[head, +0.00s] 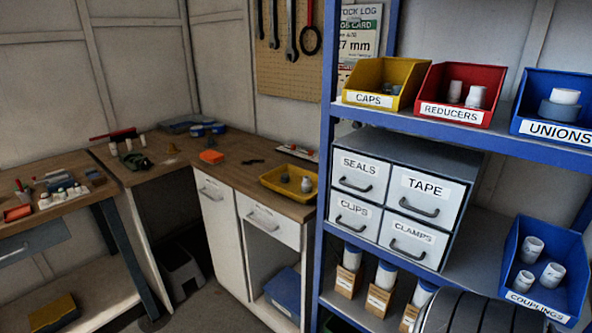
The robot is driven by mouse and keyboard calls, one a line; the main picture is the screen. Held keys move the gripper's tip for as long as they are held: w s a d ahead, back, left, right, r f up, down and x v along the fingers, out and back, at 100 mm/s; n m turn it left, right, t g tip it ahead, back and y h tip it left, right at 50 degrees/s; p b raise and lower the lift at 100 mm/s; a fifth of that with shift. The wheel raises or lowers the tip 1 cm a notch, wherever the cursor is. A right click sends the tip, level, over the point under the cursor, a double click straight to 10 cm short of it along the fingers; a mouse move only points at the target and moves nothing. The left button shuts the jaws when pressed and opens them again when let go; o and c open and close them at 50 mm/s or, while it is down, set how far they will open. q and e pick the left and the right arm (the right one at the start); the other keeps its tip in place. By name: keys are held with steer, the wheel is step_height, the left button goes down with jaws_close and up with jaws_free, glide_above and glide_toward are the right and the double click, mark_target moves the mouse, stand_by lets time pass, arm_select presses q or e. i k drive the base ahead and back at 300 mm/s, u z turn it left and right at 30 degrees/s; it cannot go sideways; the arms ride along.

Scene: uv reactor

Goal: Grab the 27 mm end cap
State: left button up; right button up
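A yellow bin labelled CAPS (368,97) stands on the upper shelf of the blue rack. Small pieces (391,89) lie inside it, mostly hidden by its front wall, and I cannot tell their sizes. A partly hidden card on the wall (359,45) reads "27 mm". A yellow tray (273,186) on the wooden counter holds a few small grey and whitish pieces (306,184). I cannot tell whether any of them is the 27 mm end cap. Neither of my grippers is in view.
Red REDUCERS (449,112) and blue UNIONS (549,129) bins stand right of the caps bin. Below are grey labelled drawers (400,190) and a blue COUPLINGS bin (524,293). The blue rack upright (325,150) edges the counter (225,165). A workbench (40,215) stands left.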

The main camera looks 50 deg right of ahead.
mark_target(285, 176)
steer(key=z, duration=0.8)
steer(key=i, duration=1)
steer(key=z, duration=1.1)
